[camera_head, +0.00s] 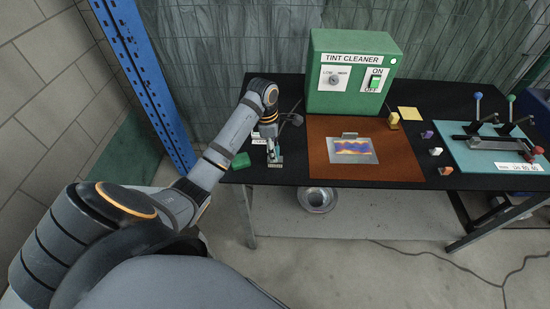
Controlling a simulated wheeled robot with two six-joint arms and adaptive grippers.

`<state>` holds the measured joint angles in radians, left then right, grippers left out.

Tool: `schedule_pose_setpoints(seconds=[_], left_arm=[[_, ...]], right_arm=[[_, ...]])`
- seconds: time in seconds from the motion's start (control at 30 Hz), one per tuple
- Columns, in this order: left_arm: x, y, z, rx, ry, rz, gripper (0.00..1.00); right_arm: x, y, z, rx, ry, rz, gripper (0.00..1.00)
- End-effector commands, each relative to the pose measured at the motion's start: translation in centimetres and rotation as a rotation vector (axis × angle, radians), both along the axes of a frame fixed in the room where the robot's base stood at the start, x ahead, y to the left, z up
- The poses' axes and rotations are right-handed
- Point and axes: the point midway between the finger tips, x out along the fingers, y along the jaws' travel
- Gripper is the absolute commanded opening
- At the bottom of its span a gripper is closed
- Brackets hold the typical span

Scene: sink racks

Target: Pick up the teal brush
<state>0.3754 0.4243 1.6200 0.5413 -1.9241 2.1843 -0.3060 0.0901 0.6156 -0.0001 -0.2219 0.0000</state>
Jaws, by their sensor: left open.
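My left gripper (273,150) reaches over the left end of the black table and points down. It is open. A small teal and grey thing, which looks like the teal brush (275,160), is at its fingertips, on or just above the table. The gripper covers part of it, and it is too small to tell whether the fingers touch it. My right gripper is out of view.
A green tint cleaner box (330,100) stands at the back. A brown mat (400,165) holds a plate with a coloured picture (352,149). Small blocks and a teal board with levers (468,158) are to the right. A blue post (150,80) rises left of the table.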

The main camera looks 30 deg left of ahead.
Motion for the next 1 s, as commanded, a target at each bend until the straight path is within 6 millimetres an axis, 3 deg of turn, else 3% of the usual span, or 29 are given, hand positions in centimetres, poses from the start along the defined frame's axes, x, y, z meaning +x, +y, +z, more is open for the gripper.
schedule_pose_setpoints(seconds=[0.2,0.37,0.63,1.0], left_arm=[[0.3,-0.7,-2.3,-0.004,0.002,0.0,0.55],[0.5,-0.9,-4.6,-0.001,0.002,0.0,0.55],[0.6,-0.9,-5.1,0.001,-0.001,-0.001,0.55],[0.6,-0.9,-5.0,0.001,-0.001,0.0,0.04]], right_arm=[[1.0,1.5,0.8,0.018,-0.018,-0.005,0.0],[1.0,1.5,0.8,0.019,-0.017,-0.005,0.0],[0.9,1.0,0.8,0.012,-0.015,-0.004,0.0],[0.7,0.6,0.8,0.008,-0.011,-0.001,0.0]])
